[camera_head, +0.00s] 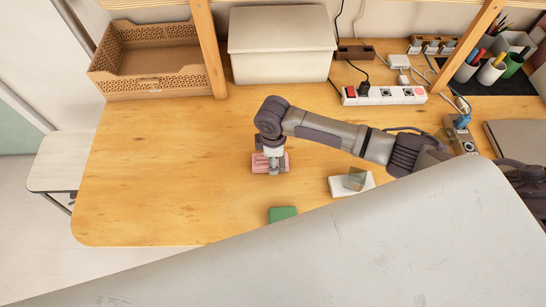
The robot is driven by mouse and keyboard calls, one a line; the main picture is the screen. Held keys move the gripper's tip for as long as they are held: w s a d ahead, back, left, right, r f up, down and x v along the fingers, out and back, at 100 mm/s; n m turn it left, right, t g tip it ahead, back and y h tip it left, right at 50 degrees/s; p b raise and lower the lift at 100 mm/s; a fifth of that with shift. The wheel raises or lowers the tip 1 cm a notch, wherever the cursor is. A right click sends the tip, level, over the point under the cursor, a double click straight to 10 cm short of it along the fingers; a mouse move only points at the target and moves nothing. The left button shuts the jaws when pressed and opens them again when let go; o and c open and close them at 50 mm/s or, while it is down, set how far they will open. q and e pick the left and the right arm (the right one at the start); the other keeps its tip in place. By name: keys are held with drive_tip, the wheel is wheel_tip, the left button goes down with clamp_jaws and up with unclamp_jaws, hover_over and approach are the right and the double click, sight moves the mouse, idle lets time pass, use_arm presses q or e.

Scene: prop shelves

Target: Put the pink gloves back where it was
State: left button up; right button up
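The pink gloves (259,163) look like a small folded pink bundle on the wooden table, left of the middle. My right arm comes in from the right, and its gripper (273,168) points down over the gloves. The fingers cover the middle of the bundle, with pink showing on both sides. Whether the fingers are closed on it is too small to tell, and I cannot tell if the gloves touch the table. My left gripper is out of view.
A green block (283,214) and a white item with a small box (356,179) lie nearby. A brown basket (150,86), white lidded box (283,65) and power strip (385,95) stand behind. A pale grey surface (400,250) fills the front. The table's left is clear.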

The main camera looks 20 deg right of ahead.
drive_tip(key=shift+f, duration=0.25)
drive_tip(key=shift+f, duration=0.15)
drive_tip(key=o, duration=1.2)
wheel_tip(320, 180, up, 12)
drive_tip(key=shift+r+b, duration=0.2)
drive_tip(key=shift+b, duration=0.25)
